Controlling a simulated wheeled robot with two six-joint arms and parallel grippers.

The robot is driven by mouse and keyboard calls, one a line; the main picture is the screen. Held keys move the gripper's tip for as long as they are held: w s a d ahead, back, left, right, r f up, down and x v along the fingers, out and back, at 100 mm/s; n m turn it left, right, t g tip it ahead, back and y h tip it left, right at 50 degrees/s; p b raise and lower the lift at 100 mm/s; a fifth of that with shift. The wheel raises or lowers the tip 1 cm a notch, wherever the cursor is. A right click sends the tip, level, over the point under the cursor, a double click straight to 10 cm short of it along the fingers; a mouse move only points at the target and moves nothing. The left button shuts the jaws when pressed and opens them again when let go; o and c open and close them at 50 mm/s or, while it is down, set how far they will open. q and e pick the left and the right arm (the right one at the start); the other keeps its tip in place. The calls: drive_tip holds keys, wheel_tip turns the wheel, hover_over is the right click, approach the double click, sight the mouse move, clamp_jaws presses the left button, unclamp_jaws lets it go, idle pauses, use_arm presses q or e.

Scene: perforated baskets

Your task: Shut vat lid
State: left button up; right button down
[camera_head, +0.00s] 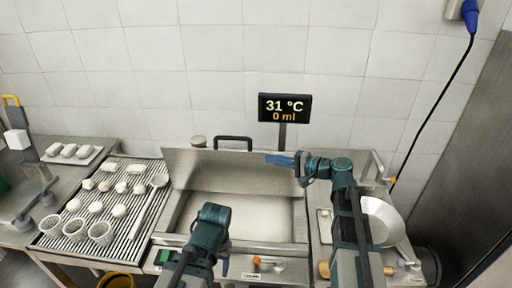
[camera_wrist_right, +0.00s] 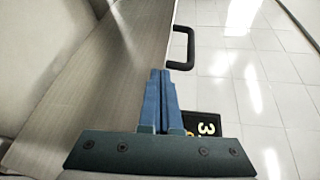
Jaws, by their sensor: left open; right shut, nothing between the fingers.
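The steel vat (camera_head: 298,248) stands in the middle of the head view, with its inside open to view. Its lid (camera_head: 215,165) is raised at the back and tilted, with a black handle (camera_head: 233,138) on its upper edge. My right gripper (camera_head: 270,159) is shut and empty at the lid's right end. In the right wrist view its blue fingers (camera_wrist_right: 160,88) lie over the lid panel (camera_wrist_right: 105,75), below the handle (camera_wrist_right: 183,48); contact cannot be told. My left gripper (camera_head: 225,265) is open at the vat's front, mostly hidden behind its own arm.
A display (camera_head: 285,107) reading 31 °C and 0 ml stands behind the vat. A ribbed drain table (camera_head: 135,215) with white pieces and perforated baskets (camera_head: 75,229) is at left. A steel bowl (camera_head: 375,230) sits on the right counter. A tiled wall closes the back.

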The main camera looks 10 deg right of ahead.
use_arm(q)
drive_tip(key=shift+f+b, duration=0.45)
use_arm(e)
drive_tip(key=w+a+r+m+t, duration=0.1)
drive_tip(key=w+a, duration=0.3)
drive_tip(key=w, duration=0.3)
drive_tip(key=shift+w+a+t, duration=0.3)
drive_tip(key=shift+w+a, duration=0.05)
drive_tip(key=shift+a, duration=0.05)
drive_tip(key=shift+s, duration=0.1)
